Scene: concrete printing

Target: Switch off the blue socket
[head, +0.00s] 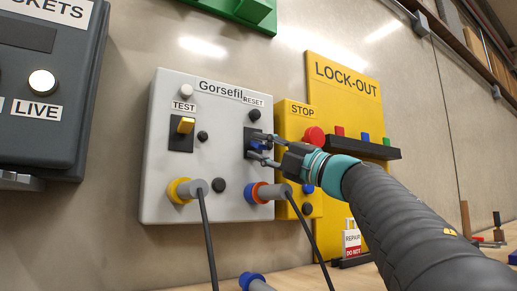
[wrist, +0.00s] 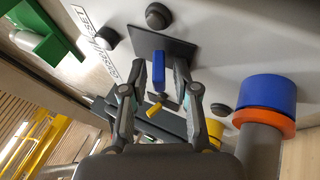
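The grey panel (head: 220,110) marked Gorsefil carries two plugged sockets. The blue socket, with a blue and orange collar (head: 262,192) and a grey plug, sits at its lower right; it fills the right of the wrist view (wrist: 265,100). Above it is a blue switch lever (wrist: 158,70) on a dark plate. My gripper (head: 262,148) reaches this switch from the right. In the wrist view the fingers (wrist: 161,75) are open, one on each side of the blue lever, with small gaps. The fingers partly hide the lever in the head view.
A yellow switch (head: 186,125) and yellow socket (head: 184,190) are on the panel's left. A yellow box with a red stop button (head: 314,136) and a lock-out board (head: 345,90) stand close at the right. Cables hang below. A loose blue plug (head: 252,281) lies in front.

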